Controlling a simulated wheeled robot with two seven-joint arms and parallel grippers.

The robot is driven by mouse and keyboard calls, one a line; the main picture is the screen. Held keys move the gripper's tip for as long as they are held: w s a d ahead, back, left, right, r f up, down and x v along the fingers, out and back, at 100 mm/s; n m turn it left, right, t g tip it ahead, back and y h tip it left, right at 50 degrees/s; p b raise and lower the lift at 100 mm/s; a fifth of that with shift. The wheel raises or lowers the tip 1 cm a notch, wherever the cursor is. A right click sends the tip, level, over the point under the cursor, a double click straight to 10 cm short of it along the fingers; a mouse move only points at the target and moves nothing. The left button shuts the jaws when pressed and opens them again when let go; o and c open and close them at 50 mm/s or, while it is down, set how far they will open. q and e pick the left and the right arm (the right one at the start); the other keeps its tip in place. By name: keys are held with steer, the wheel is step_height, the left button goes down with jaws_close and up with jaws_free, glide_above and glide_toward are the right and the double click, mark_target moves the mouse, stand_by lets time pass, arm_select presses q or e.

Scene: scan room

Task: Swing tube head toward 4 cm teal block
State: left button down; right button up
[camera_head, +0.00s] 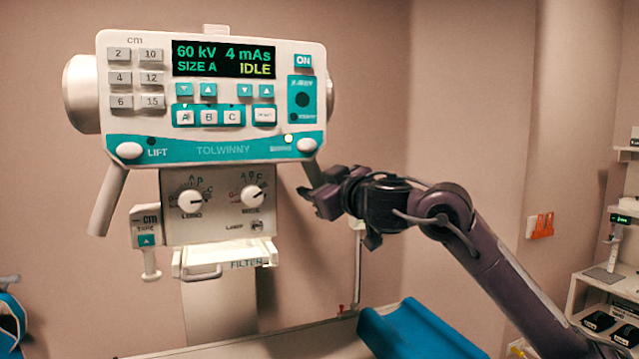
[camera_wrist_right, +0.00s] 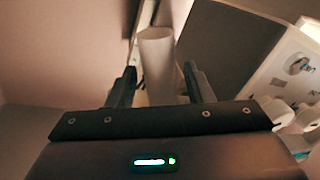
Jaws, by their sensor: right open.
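The tube head (camera_head: 210,95) hangs at the left centre of the head view, a white and teal unit whose screen reads IDLE. One grey handle (camera_head: 108,200) slants down on its left; a second handle (camera_head: 312,172) is on its right, partly hidden by my right gripper (camera_head: 318,192). In the right wrist view the pale handle bar (camera_wrist_right: 157,62) stands between the two dark fingers of my open gripper (camera_wrist_right: 159,80). I cannot tell whether either finger touches it. I cannot make out the 4 cm teal block. My left gripper is not in view.
A table (camera_head: 275,343) with a blue pad (camera_head: 420,332) lies below the tube head. A white shelf unit (camera_head: 600,270) with dark items stands at the right edge. An orange wall fitting (camera_head: 540,226) is behind my right arm. The wall behind is bare.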

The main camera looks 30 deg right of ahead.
steer(key=shift+c, duration=0.4)
jaws_close()
steer(key=a+f+m+b, duration=0.2)
steer(key=a+f, duration=0.1)
steer(key=shift+w+a+b, duration=0.1)
steer(key=shift+w+b, duration=0.2)
steer(key=shift+w, duration=0.1)
steer(key=shift+o, duration=0.4)
jaws_free()
